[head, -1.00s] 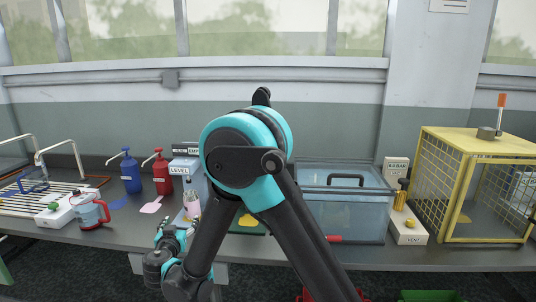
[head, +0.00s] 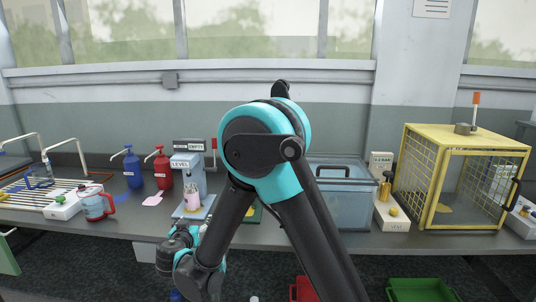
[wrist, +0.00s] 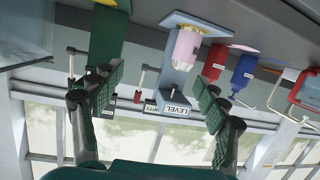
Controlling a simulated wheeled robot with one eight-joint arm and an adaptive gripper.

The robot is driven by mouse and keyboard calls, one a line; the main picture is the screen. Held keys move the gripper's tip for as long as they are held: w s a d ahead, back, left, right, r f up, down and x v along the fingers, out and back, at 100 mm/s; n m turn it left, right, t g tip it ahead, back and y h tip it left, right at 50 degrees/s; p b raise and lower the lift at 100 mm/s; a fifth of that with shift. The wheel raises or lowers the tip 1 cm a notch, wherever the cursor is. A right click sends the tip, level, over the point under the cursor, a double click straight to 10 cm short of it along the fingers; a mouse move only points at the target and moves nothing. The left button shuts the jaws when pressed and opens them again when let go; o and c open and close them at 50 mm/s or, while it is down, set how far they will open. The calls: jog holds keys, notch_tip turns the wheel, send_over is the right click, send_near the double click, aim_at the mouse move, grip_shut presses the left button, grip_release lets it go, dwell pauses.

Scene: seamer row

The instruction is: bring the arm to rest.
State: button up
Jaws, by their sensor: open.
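My arm, teal and dark grey, rises through the middle of the head view, with its elbow bent high and its wrist low, in front of the bench edge. My gripper (wrist: 160,82) shows in the wrist view with its two ridged green fingers spread apart and nothing held between them. The wrist picture is upside down. Beyond the fingers stands the grey-blue LEVEL device (wrist: 174,96) with a pink-and-clear container (wrist: 185,46) on it; the device also shows in the head view (head: 190,166). The fingers are hidden or too small to make out in the head view.
A green bin (head: 420,291) stands on the floor.

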jog(key=d+f+m+g+h, duration=0.1)
jog(key=d+g+h, duration=0.15)
jog(key=d, duration=1.25)
jog(key=d+f+g+h, duration=0.15)
jog(key=d+g, duration=0.25)
jog(key=d, duration=1.2)
jog(key=s+d+f+g+y, duration=0.1)
jog(key=s+d+f+g, duration=0.1)
jog(key=s+d, duration=0.4)
jog(key=s+d+f+g+y, duration=0.2)
jog(key=s+d+f, duration=0.2)
jog(key=s, duration=0.9)
jog(key=d, duration=0.3)
jog(key=shift+d, duration=0.25)
